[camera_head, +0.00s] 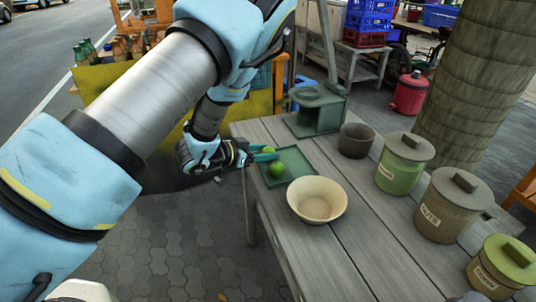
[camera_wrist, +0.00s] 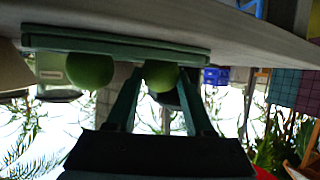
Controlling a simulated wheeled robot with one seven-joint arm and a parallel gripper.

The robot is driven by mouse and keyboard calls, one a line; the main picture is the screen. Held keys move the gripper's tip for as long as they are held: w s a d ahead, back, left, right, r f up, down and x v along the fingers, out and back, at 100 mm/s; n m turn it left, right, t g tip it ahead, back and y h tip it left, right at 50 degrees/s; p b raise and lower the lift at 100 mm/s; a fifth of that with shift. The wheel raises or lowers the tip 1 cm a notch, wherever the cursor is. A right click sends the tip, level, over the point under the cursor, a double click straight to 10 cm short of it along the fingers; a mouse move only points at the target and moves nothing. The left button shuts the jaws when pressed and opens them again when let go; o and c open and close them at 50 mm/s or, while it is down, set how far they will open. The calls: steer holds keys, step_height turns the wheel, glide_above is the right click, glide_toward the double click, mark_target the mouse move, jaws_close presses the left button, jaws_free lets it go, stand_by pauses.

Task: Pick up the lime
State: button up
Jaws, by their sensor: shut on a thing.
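My gripper (camera_head: 265,153) is shut on a green lime (camera_head: 268,149) at the left edge of the table. In the wrist view, which looks upside down, the lime (camera_wrist: 160,75) sits between the two fingers (camera_wrist: 158,92). It is at the green tray (camera_wrist: 115,47), and I cannot tell whether it still touches it. A second lime (camera_head: 277,169) lies on the tray (camera_head: 303,165), just nearer than my gripper. It also shows beside the held lime in the wrist view (camera_wrist: 90,70). The fingers partly hide the held lime in the head view.
A cream bowl (camera_head: 317,200) stands close to the tray on the wooden table (camera_head: 345,268). Behind are a dark cup (camera_head: 356,140) and a green stand (camera_head: 318,108). Lidded canisters (camera_head: 403,165) line the right side. The table's front middle is clear.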

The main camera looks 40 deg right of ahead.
jaws_close()
steer(key=shift+r, duration=0.15)
